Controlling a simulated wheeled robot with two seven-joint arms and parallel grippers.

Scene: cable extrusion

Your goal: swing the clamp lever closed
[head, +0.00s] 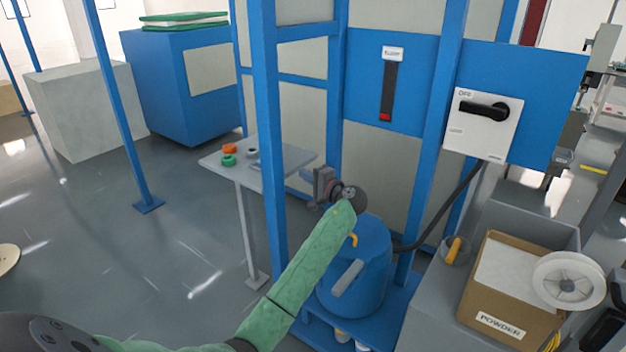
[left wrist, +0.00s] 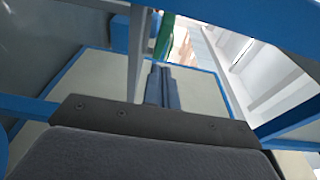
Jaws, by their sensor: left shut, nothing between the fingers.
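A blue drum (head: 368,262) stands on a blue base inside the blue frame. A grey bar-shaped handle (head: 347,278) sits on its front side, and a small yellow lever (head: 352,240) is near its top. I cannot tell for sure which of these is the clamp lever. My left gripper (head: 312,180) is above and to the left of the drum, beside the frame post, apart from both levers. It is empty, and its closed fingers (left wrist: 161,86) show in the left wrist view. My forearm hides part of the drum. My right gripper is not in view.
A blue frame post (head: 268,150) rises just left of my left gripper. A small grey table (head: 235,158) with orange and green rings stands behind it. A switch box (head: 485,120) is at upper right. A powder carton (head: 505,295) and white spool (head: 568,281) are at right.

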